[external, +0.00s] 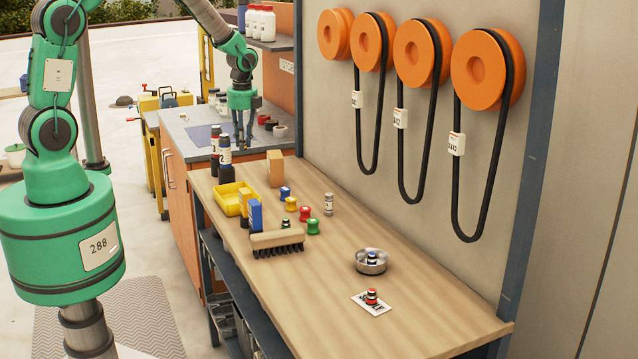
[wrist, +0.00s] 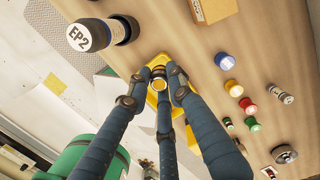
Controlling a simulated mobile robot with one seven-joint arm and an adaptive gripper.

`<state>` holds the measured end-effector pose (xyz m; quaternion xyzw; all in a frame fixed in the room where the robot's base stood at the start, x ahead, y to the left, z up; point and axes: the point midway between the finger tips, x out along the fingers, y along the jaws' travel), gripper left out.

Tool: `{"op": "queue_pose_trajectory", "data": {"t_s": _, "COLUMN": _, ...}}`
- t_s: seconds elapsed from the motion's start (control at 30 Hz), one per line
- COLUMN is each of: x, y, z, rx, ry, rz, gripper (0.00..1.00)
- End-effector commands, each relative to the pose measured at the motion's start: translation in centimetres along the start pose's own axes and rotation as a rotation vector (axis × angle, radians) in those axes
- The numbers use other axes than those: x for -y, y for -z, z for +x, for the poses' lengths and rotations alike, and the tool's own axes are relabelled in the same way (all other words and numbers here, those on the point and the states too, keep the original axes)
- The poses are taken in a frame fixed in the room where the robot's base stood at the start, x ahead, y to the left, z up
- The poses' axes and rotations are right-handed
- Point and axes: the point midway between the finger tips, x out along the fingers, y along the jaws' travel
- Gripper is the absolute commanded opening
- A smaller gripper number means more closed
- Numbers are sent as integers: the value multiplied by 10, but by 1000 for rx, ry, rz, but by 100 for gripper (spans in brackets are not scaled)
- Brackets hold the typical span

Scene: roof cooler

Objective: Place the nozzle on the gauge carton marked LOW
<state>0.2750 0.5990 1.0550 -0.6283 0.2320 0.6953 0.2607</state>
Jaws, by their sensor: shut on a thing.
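My gripper (external: 243,140) hangs over the far end of the wooden bench, pointing down. In the wrist view its fingers (wrist: 158,78) are closed around a small dark piece with a brass-coloured ring (wrist: 158,70), which looks like the nozzle. The held piece is not clear in the external view. A tan carton (external: 275,168) stands upright on the bench, right of my gripper; it also shows at the top of the wrist view (wrist: 216,9). A blue box (external: 255,215) stands nearer, behind the brush. I cannot read LOW on either one.
Dark bottles (external: 225,160) stand near my gripper. A yellow bin (external: 230,198) lies below it in the wrist view. A brush (external: 277,242), several coloured spools (external: 305,213), a steel dish (external: 371,262) and a card (external: 378,306) share the bench. Belts (external: 405,150) hang behind.

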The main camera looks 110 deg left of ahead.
Motion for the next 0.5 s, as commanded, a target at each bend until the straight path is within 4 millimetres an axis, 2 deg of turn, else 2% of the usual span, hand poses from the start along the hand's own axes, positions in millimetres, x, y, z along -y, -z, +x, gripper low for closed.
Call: {"op": "queue_pose_trajectory", "data": {"t_s": 0.5, "x": 80, "y": -22, "z": 11, "rx": 0, "ry": 0, "rz": 0, "gripper": 0}}
